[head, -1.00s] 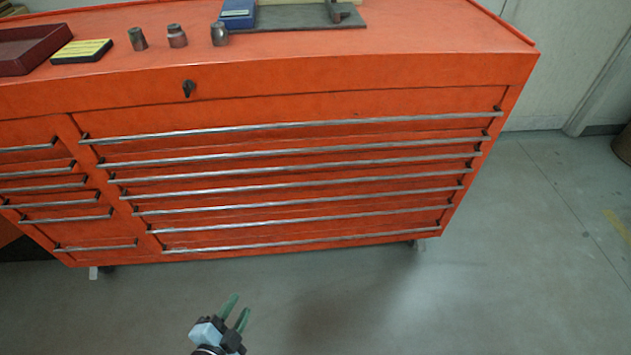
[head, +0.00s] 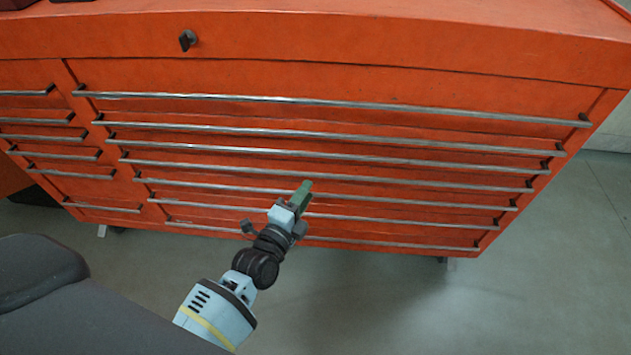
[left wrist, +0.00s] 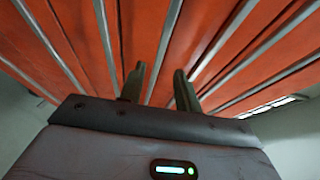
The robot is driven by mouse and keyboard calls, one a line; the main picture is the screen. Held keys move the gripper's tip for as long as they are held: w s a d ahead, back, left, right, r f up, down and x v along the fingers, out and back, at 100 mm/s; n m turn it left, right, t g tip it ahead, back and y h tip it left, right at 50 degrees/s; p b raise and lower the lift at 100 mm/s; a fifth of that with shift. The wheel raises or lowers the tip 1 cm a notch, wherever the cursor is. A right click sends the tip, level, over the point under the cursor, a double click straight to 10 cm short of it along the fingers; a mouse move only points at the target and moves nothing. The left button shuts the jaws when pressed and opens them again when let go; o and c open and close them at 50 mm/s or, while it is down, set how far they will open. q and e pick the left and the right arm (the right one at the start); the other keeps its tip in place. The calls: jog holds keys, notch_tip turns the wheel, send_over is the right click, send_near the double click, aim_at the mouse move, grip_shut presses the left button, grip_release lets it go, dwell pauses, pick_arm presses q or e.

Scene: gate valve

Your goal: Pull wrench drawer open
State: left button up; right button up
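The orange tool chest (head: 330,75) fills the head view, with several wide drawers, each with a long silver bar handle (head: 330,104). All the drawers look shut; no label shows which one holds wrenches. My left gripper (head: 303,190) is in front of the middle-lower wide drawers, its tip overlapping the handles there. In the left wrist view its two fingers (left wrist: 160,85) are apart, pointing at the drawer fronts, and a silver handle (left wrist: 166,45) shows between them. I cannot tell whether the fingers straddle or touch it. My right gripper is not in view.
A column of narrower drawers (head: 42,131) with short handles is at the left. A black knob or key (head: 187,40) sticks out above the wide drawers. The grey floor (head: 420,310) in front of the chest is clear.

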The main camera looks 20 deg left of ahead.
aim_at(318, 176)
pick_arm(q)
jog(key=shift+w+d+b, duration=0.15)
jog(key=shift+w+b, duration=0.1)
jog(key=shift+w, duration=1)
jog(key=shift+w+d+b, duration=0.15)
jog(key=shift+w+b, duration=0.1)
jog(key=shift+w, duration=1)
jog(key=shift+c, duration=0.4)
grip_shut()
